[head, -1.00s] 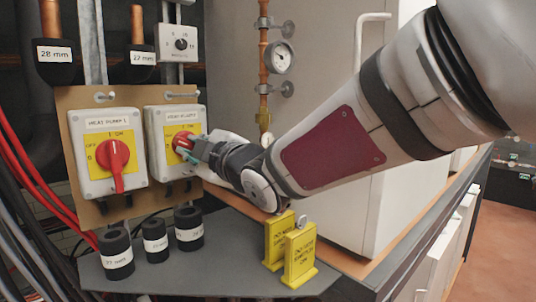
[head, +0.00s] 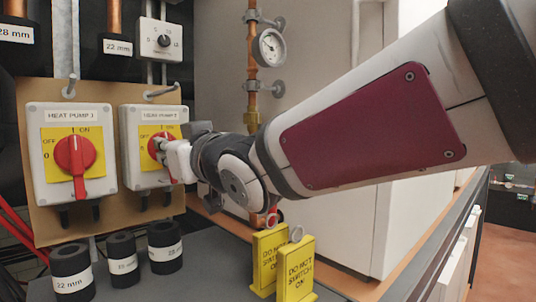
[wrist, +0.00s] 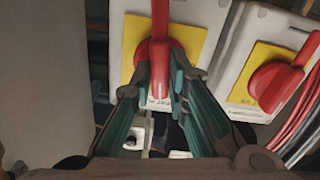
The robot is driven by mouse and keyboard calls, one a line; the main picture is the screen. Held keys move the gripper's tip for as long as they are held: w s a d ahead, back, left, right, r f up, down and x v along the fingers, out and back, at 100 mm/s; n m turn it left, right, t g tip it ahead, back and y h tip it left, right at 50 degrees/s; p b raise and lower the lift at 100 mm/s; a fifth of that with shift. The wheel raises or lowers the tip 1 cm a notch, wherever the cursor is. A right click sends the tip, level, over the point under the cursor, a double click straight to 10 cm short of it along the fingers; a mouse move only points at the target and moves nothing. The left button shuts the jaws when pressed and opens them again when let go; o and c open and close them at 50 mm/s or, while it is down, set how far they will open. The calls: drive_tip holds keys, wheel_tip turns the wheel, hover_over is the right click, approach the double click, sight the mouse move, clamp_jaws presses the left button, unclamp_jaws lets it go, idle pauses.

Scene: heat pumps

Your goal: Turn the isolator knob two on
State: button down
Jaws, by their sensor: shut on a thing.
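The isolator box marked HEAT PUMP 2 (head: 151,182) hangs on a brown board, the right one of two in the head view. The fingers are shut on the handle. I cannot read the knob's position against the ON and OFF marks.
The HEAT PUMP 1 box (head: 70,190) is close on the left, its red handle (head: 77,165) pointing down. Black pipe sleeves (head: 122,258) and yellow DO NOT SWITCH ON tags (head: 296,270) stand on the grey shelf below. A gauge (head: 269,47) is behind.

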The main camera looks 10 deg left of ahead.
drive_tip(key=shift+f+m, duration=0.15)
drive_tip(key=shift+m, duration=0.95)
drive_tip(key=c, duration=1.6)
unclamp_jaws()
drive_tip(key=shift+o, duration=0.2)
drive_tip(key=v, duration=1.2)
